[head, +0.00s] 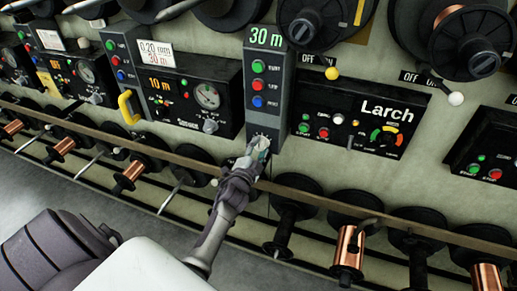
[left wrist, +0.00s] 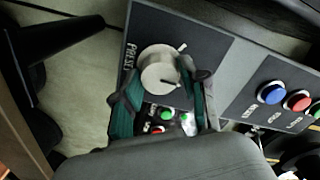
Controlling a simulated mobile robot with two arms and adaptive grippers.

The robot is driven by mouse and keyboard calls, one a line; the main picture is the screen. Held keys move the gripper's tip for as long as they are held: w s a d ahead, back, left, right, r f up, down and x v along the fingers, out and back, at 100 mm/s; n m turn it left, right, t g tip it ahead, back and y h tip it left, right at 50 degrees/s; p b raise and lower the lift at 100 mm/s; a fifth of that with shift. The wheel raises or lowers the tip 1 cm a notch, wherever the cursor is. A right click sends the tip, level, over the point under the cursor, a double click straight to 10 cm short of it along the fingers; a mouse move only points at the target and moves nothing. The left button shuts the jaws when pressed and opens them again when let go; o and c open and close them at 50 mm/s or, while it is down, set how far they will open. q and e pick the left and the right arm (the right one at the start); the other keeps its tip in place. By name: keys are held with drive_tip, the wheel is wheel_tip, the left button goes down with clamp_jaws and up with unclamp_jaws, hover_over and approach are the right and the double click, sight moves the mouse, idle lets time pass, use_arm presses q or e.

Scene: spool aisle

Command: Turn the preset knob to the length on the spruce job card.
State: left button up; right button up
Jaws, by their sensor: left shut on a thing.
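The preset knob (left wrist: 160,67) is a pale round knob on a dark panel marked "Preset" in the left wrist view. My left gripper (left wrist: 161,88) is shut on it, one finger on each side. In the head view my left gripper (head: 261,147) is at the bottom of a grey column (head: 279,78) and hides the knob. The display (head: 265,37) on top of the column reads 30 m. A white card (head: 156,54) to the left reads 0.20 mm and what looks like 30 m. The small name on the box under it looks like "Spruce". My right gripper is out of view.
Green, red and blue buttons (head: 258,84) sit on the column above my gripper. The Larch box (head: 352,110) is to the right, with lever switches above it. A yellow handle (head: 127,107) juts out at left. A rail with several spools runs below.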

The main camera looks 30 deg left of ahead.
use_arm(q)
drive_tip(key=o, duration=1.1)
drive_tip(key=shift+o, duration=0.2)
drive_tip(key=v, duration=1.2)
drive_tip(key=shift+f, duration=0.1)
